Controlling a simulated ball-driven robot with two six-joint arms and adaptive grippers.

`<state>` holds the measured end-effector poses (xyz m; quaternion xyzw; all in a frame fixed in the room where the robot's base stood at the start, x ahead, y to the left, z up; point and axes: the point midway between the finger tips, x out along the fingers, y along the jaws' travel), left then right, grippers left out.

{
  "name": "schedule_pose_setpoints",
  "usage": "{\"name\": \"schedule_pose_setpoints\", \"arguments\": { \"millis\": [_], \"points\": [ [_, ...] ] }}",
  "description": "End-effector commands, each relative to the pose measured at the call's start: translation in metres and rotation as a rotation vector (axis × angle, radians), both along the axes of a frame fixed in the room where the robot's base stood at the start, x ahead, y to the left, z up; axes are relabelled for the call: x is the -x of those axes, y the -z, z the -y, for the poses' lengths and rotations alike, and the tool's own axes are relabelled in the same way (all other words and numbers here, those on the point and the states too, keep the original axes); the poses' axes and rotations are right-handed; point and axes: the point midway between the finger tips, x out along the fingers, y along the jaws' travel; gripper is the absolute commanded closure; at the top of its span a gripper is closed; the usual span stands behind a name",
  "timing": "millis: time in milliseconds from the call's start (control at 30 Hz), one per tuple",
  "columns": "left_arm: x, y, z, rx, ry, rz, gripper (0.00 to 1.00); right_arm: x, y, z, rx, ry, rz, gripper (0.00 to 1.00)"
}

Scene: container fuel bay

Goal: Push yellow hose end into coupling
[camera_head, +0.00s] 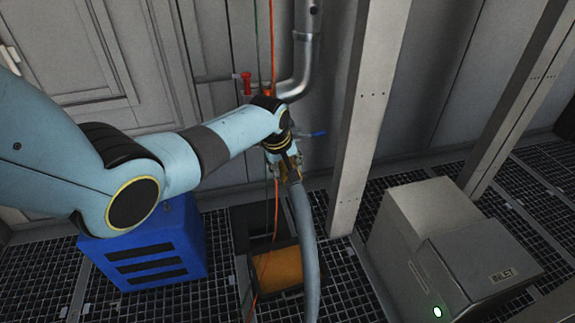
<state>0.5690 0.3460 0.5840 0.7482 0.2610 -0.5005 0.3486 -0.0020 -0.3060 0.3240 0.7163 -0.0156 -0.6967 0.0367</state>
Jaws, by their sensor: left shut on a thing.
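My left arm reaches in from the left, and its gripper (282,164) is near the middle of the view, in front of the grey wall. The gripper is shut on the hose end, of which small yellowish parts (293,176) show between and below the fingers. The grey hose (306,235) hangs from there down to the bottom edge. A blue lever (317,134) sticks out to the right just behind the wrist. I cannot make out the coupling; my wrist and gripper cover that area. My right gripper is not in view.
A metal pipe (306,50) bends left behind the wrist, near a red valve handle (247,83). An upright post (365,110) stands close on the right. A blue crate (150,250), an orange drum (278,268) and a grey INLET box (470,265) stand on the grated floor.

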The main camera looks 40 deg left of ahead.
Motion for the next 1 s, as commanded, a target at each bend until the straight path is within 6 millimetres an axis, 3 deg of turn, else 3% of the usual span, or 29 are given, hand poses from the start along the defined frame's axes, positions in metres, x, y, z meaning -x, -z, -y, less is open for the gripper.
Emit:
{"name": "schedule_pose_setpoints", "arguments": {
  "millis": [833, 867, 1000],
  "points": [
    [-0.0093, -0.0012, -0.0100, -0.001, -0.005, 0.003, 1.00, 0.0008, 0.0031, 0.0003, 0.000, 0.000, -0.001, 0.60],
    [-0.0092, -0.0015, -0.0098, -0.001, -0.005, 0.003, 0.61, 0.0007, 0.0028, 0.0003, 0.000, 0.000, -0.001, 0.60],
    [-0.0089, -0.0016, -0.0095, -0.001, -0.004, 0.003, 0.43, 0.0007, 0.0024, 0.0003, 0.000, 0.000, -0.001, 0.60]
  ]
}}
